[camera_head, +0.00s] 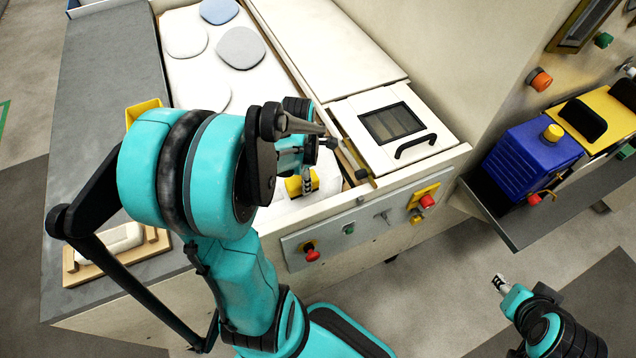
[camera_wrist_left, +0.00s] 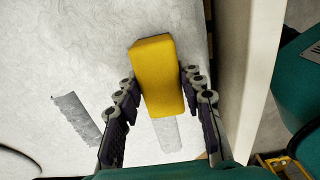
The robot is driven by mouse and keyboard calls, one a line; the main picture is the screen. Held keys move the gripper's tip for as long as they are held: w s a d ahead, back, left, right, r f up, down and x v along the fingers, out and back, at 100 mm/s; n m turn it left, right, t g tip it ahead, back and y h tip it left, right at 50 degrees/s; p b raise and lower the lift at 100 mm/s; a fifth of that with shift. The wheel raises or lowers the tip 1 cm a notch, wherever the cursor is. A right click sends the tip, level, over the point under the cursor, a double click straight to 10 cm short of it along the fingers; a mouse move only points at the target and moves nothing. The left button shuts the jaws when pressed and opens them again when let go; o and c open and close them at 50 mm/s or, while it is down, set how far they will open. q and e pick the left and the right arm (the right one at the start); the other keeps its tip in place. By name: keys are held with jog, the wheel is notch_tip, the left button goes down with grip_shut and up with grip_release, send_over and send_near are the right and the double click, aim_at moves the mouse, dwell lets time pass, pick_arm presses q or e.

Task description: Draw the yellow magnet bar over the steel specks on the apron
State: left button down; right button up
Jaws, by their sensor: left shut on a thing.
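The yellow magnet bar (camera_head: 293,187) is at the near end of the white apron (camera_wrist_left: 45,55), partly hidden by my left arm in the head view. My left gripper (camera_head: 307,180) is shut on the bar; in the left wrist view the bar (camera_wrist_left: 157,72) stands between its two fingers. A grey speckled patch (camera_wrist_left: 77,118), which looks like steel specks, lies on the apron left of the bar. A paler grey strip (camera_wrist_left: 167,133) shows just below the bar; I cannot tell if it is specks or part of the bar. My right gripper (camera_head: 500,284) is low at the right, over the floor, its jaws too small to read.
Several grey, blue and white pads (camera_head: 240,48) lie farther up the white bed. A lidded hatch with a black handle (camera_head: 415,145) is right of the bar. A front panel with knobs (camera_head: 312,254) and a blue box (camera_head: 530,160) on a shelf stand near.

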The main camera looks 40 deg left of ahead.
dwell(0.4)
pick_arm(q)
jog(key=shift+w+d+b, duration=0.1)
jog(key=shift+w+d, duration=0.2)
jog(key=shift+w, duration=0.35)
jog(key=shift+w+d+b, duration=0.1)
jog(key=shift+w+d, duration=0.25)
jog(key=shift+w, duration=0.3)
jog(key=shift+w+d+b, duration=0.1)
jog(key=shift+w+d, duration=0.2)
jog(key=shift+w, duration=0.35)
jog(key=shift+w, duration=0.1)
jog(key=shift+w+d+b, duration=0.15)
jog(key=shift+w+d, duration=0.4)
jog(key=shift+w, duration=0.4)
jog(key=shift+w+d+b, duration=0.15)
jog(key=shift+w+d, duration=0.35)
jog(key=shift+w, duration=0.4)
jog(key=shift+w, duration=0.1)
jog(key=shift+w+d, duration=0.2)
jog(key=shift+w, duration=0.05)
